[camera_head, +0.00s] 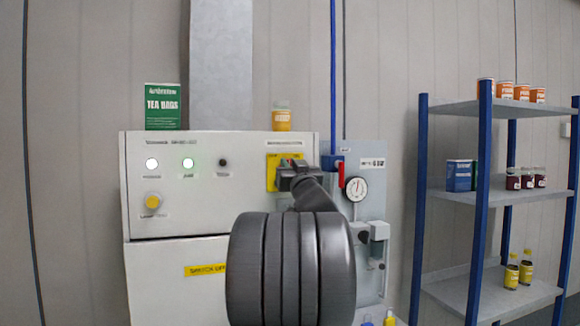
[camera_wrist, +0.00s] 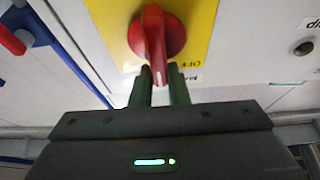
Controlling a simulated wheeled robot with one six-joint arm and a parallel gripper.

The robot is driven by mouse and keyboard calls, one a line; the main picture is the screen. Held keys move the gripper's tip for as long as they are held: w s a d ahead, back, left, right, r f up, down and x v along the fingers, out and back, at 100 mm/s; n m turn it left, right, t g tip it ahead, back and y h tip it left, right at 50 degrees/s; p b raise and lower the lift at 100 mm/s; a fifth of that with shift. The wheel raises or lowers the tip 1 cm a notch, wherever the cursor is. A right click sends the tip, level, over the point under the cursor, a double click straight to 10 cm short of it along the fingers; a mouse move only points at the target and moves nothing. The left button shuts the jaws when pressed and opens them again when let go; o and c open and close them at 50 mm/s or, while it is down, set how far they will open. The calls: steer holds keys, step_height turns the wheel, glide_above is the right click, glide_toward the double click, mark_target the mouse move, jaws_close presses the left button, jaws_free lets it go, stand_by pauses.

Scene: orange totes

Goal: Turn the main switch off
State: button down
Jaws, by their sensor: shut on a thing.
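The main switch is a red rotary knob (camera_wrist: 156,35) on a yellow plate (camera_wrist: 112,22). In the wrist view its handle points down towards my gripper (camera_wrist: 163,76). The two green fingers are shut on the handle's end. Upside-down "OFF" lettering shows on the plate, right of the knob. In the head view my gripper (camera_head: 291,168) is at the yellow plate (camera_head: 271,171) on the right of the white cabinet's panel (camera_head: 225,195). There it hides most of the knob.
A red-handled valve (camera_head: 341,174) and a gauge (camera_head: 356,188) are close right. A blue-post shelf (camera_head: 480,192) stands further right.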

steer(key=shift+n, duration=0.4)
steer(key=n+g+y+p, duration=0.1)
steer(key=n, duration=0.3)
steer(key=a+n+g+y+p, duration=0.1)
steer(key=n+y+p, duration=0.1)
steer(key=n, duration=0.2)
steer(key=n+g+y+p, duration=0.1)
steer(key=n+g+y, duration=0.1)
steer(key=n, duration=0.2)
steer(key=shift+s+a+f+n+p, duration=0.25)
steer(key=shift+a+f+n+p, duration=0.05)
steer(key=shift+p, duration=0.05)
steer(key=n, duration=0.1)
steer(key=n+g+p, duration=0.1)
steer(key=n, duration=0.1)
steer(key=n+g+p, duration=0.1)
steer(key=n, duration=0.1)
steer(key=shift+s+a+f, duration=0.1)
steer(key=shift+a+f, duration=0.15)
steer(key=shift+f, duration=0.15)
steer(key=shift+a+f+n+g+p, duration=0.1)
steer(key=shift+f+n+g+p, duration=0.25)
steer(key=shift+n, duration=0.65)
steer(key=shift+f+n+g+p, duration=0.15)
steer(key=shift+n+g+p, duration=0.3)
steer(key=shift+n, duration=0.55)
steer(key=shift+f+h, duration=0.1)
steer(key=shift+h, duration=0.2)
steer(key=c, duration=1.4)
jaws_free()
